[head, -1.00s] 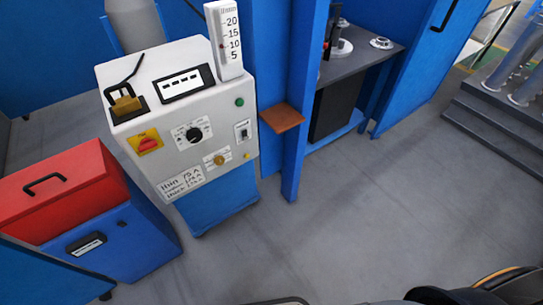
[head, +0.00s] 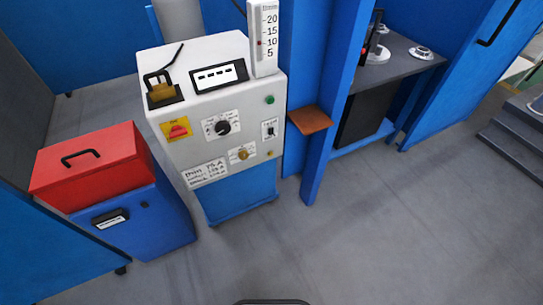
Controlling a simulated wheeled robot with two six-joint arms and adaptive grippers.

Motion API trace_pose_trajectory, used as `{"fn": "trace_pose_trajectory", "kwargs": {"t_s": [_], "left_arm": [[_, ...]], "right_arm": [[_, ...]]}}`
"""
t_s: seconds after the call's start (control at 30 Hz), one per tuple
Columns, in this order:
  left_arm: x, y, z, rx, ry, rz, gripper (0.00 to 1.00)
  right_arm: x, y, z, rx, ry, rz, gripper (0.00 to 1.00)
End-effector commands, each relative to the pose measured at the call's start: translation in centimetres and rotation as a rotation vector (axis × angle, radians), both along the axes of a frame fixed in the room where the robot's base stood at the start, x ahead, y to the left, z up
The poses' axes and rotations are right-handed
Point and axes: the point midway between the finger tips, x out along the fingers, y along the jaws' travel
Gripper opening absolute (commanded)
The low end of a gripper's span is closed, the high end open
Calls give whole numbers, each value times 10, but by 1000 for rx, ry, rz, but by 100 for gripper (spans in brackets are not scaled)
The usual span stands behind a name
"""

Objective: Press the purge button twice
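A white control cabinet (head: 210,104) on a blue base stands left of centre in the head view. Its sloped front carries a brass round button (head: 243,154) on a small label plate, a green round button or lamp (head: 270,100), a black rotary knob (head: 222,128), a red switch on a yellow plate (head: 178,130) and a small toggle (head: 270,128). A tiny yellow round part (head: 270,153) sits at the lower right. The lettering is too small to tell which one is the purge button. Neither of my grippers is in view.
A red-lidded blue box (head: 95,165) stands left of the cabinet. A brown shelf (head: 310,120) sticks out to its right beside a blue post (head: 328,130). A grey bench (head: 400,58) is behind. The grey floor (head: 380,220) in front is clear.

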Motion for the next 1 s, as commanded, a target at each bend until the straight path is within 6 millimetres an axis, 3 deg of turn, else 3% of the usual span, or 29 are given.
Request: {"fn": "trace_pose_trajectory", "kwargs": {"t_s": [0.13,1.0], "left_arm": [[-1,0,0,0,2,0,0],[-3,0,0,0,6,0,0]], "right_arm": [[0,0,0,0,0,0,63],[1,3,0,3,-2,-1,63]]}}
